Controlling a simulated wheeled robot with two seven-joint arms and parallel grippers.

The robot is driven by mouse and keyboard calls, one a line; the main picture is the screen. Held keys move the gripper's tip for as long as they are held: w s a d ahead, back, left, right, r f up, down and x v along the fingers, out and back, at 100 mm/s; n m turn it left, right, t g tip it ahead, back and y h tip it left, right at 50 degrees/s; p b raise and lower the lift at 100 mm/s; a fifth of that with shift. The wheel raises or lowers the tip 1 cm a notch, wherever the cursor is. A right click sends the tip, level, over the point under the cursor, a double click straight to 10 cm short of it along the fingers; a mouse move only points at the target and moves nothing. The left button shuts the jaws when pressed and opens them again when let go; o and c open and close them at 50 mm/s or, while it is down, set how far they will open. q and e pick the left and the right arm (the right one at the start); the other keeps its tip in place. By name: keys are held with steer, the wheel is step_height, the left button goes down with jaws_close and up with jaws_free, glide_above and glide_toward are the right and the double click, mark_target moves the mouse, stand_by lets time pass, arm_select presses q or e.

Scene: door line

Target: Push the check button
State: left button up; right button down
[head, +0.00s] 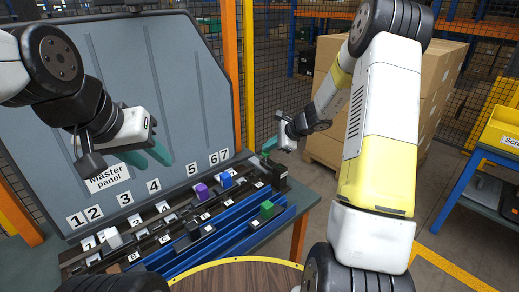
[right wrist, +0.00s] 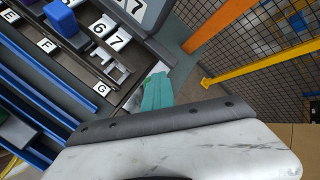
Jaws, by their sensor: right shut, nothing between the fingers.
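My right gripper (head: 268,147) is shut and empty, held just above the right end of the master panel's bench. Its teal fingertips (right wrist: 157,92) lie together in the right wrist view, over the bench's end past slot 7. A dark box (head: 276,172) with a small white label stands at that end, close below the fingertips. I cannot make out a check button on it; the fingers may hide it. My left gripper (head: 150,155) is open and empty, in front of the grey master panel (head: 185,100), above the numbered slots.
A purple block (head: 201,190) and a blue block (head: 225,180) sit in the slot row. A green block (head: 266,209) is at the blue rails. An orange post (head: 231,60), mesh fence and stacked cartons (head: 430,90) stand behind. A blue-framed table (head: 480,150) is at right.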

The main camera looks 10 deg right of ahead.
mark_target(269, 153)
steer(key=shift+r, duration=2.95)
steer(key=shift+s+a+r, duration=0.15)
steer(key=shift+s+r, duration=0.05)
steer(key=shift+r, duration=0.1)
steer(key=s+a+r+n+g+h, duration=0.1)
steer(key=s+a+r+n, duration=0.1)
steer(key=s+r+n, duration=0.45)
steer(key=s+a+r+n, duration=0.2)
steer(key=s+r+n, duration=0.2)
steer(key=s+r, duration=0.5)
steer(key=s+d+n+h, duration=0.3)
steer(key=s+n, duration=0.5)
steer(key=s, duration=1.1)
steer(key=shift+d+f+t, duration=0.3)
steer(key=shift+d, duration=0.1)
